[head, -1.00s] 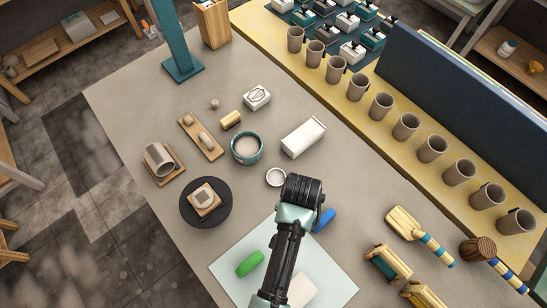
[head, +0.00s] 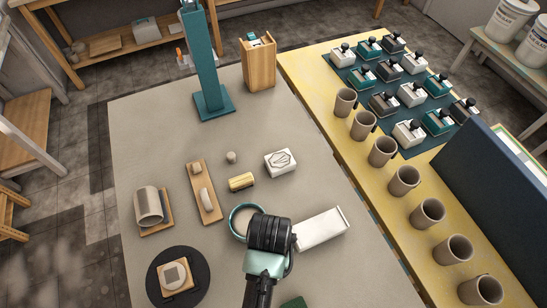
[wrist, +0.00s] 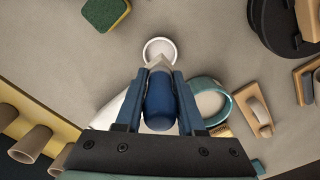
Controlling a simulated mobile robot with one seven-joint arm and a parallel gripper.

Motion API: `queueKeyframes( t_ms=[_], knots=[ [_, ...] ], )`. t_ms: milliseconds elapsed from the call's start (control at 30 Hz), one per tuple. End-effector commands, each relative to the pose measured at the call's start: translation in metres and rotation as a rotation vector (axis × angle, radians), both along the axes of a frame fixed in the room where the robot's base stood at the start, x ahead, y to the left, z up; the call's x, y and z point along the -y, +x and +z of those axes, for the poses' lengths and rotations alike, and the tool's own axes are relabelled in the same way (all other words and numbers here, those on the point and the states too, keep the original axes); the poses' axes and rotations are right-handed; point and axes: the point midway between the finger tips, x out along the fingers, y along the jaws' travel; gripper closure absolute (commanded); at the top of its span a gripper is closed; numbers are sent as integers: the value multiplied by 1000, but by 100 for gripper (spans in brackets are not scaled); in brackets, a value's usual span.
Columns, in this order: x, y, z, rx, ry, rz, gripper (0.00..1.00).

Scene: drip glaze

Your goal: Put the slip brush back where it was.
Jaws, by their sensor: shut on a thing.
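My gripper (wrist: 160,76) is shut on the slip brush (wrist: 160,103), whose blue handle lies between the fingers in the wrist view. A pale tip shows beyond the handle and overlaps the edge of a small white dish (wrist: 160,47); I cannot tell whether it touches. In the head view my gripper (head: 269,236) is over the table beside the teal-rimmed bowl (head: 235,226), hiding the brush and the dish. The bowl also shows in the wrist view (wrist: 222,91), right of the fingers.
A white block (head: 320,229) lies close right of my gripper. A row of cups (head: 403,181) stands on the yellow strip.

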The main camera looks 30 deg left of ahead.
Motion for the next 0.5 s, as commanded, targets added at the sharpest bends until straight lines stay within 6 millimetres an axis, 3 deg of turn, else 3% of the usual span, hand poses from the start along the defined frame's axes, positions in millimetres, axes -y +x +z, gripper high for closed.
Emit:
queueKeyframes(
  t_ms=[100, 500],
  knots=[
    [0, 0, -19, -2, 0, 0, 100],
    [0, 0, -66, -1, 0, 0, 100]
  ],
)
